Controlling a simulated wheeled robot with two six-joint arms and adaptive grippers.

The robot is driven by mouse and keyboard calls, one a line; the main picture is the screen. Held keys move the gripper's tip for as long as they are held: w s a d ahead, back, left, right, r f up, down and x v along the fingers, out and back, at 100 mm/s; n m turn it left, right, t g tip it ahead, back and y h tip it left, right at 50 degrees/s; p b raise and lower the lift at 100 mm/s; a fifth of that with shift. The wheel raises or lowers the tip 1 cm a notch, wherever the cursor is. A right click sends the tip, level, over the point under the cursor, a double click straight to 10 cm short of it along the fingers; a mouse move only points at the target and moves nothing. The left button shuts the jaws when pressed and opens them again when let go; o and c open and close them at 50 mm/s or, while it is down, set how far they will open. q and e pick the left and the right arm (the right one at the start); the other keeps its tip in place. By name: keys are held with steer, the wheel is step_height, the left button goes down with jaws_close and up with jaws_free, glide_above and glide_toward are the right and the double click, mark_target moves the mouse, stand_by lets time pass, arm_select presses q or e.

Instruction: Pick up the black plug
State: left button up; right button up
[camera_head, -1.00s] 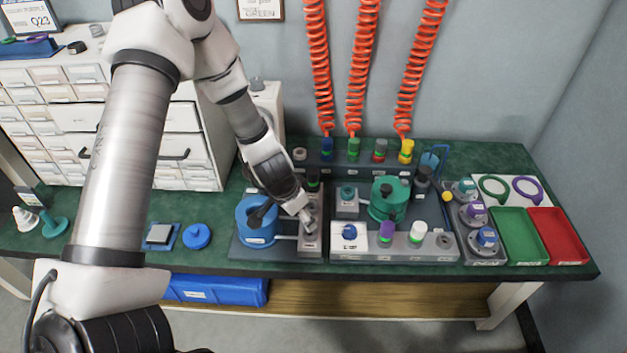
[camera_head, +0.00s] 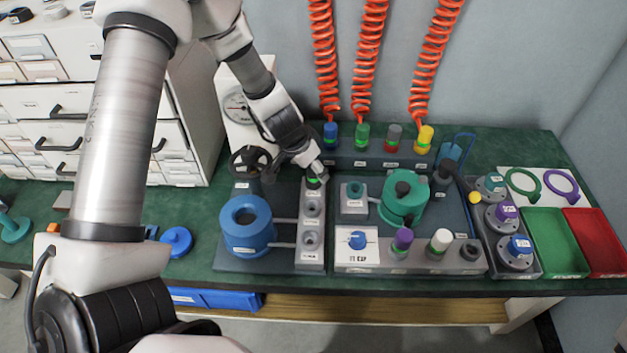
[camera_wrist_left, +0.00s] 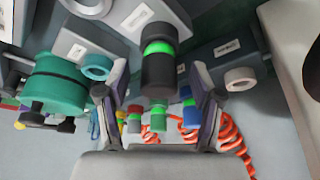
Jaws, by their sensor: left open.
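The black plug with a bright green band stands upright in the rear socket of a grey block (camera_head: 312,262). It shows in the head view (camera_head: 313,183) just below the fingertips, and large in the wrist view (camera_wrist_left: 160,72). My left gripper (camera_head: 314,169) is above it at the rear of the block. In the wrist view the fingers of my left gripper (camera_wrist_left: 160,92) are open, one to each side of the plug in the picture. I cannot tell whether they touch it. My right gripper is not in view.
A blue ring-shaped part (camera_head: 246,240) is left of the block, with a black handwheel (camera_head: 250,162) behind it. A green cylinder (camera_head: 403,210) is to the right. A rack with several coloured plugs (camera_head: 375,158) and hanging orange hoses (camera_head: 369,60) are behind.

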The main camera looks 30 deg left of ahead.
arm_select(q)
steer(key=shift+w+d+f, duration=0.1)
steer(key=shift+w+f, duration=0.15)
steer(key=shift+f, duration=0.35)
steer(key=shift+r, duration=0.25)
steer(key=shift+s, duration=0.1)
jaws_close()
